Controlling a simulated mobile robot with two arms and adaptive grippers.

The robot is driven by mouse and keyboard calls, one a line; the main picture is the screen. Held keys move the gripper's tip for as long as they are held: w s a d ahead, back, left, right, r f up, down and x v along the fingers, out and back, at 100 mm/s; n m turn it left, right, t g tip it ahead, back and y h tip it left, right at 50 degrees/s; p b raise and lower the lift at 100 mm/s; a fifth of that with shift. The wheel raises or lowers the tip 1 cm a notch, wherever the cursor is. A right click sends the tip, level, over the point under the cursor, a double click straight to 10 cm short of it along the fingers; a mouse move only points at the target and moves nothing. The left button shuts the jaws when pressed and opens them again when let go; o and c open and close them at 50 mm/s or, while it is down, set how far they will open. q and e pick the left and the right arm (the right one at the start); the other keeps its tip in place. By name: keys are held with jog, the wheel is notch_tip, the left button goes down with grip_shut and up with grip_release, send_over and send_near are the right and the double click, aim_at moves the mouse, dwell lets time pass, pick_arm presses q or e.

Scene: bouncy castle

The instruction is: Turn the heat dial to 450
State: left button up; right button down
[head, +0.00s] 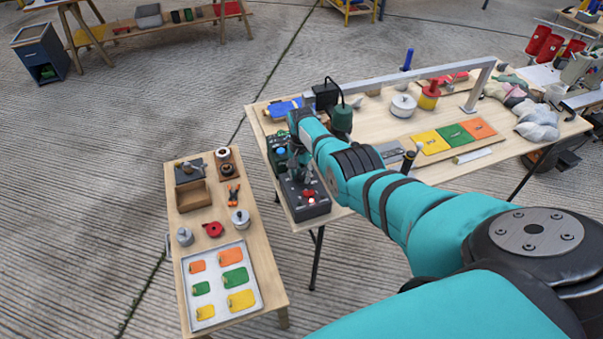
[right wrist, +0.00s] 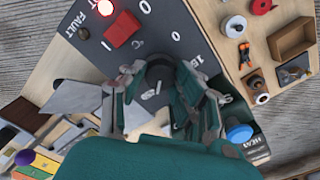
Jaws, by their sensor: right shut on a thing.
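The dark grey control box (head: 317,210) sits at the near left corner of the large workbench. It carries a red switch (right wrist: 122,29) and a lit fault lamp (right wrist: 104,7), with white scale marks partly covered. My right gripper (head: 297,172) reaches down over the box. In the right wrist view its fingers (right wrist: 160,92) are closed around the dark heat dial (right wrist: 159,70). The fingers hide much of the dial, and I cannot read its setting. My left gripper is out of view.
A green unit with a blue cap (right wrist: 239,132) stands beside the box. A narrow side table (head: 264,262) at left holds a tray (head: 222,287) of coloured tags, pliers (head: 233,194) and a red roll (head: 213,229). A metal frame (head: 440,70) spans the workbench behind my arm.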

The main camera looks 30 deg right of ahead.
aim_at(301, 175)
jog(key=shift+m, duration=1.1)
jog(key=c, duration=0.9)
grip_release()
jog(key=shift+c, duration=0.2)
notch_tip(301, 175, up, 12)
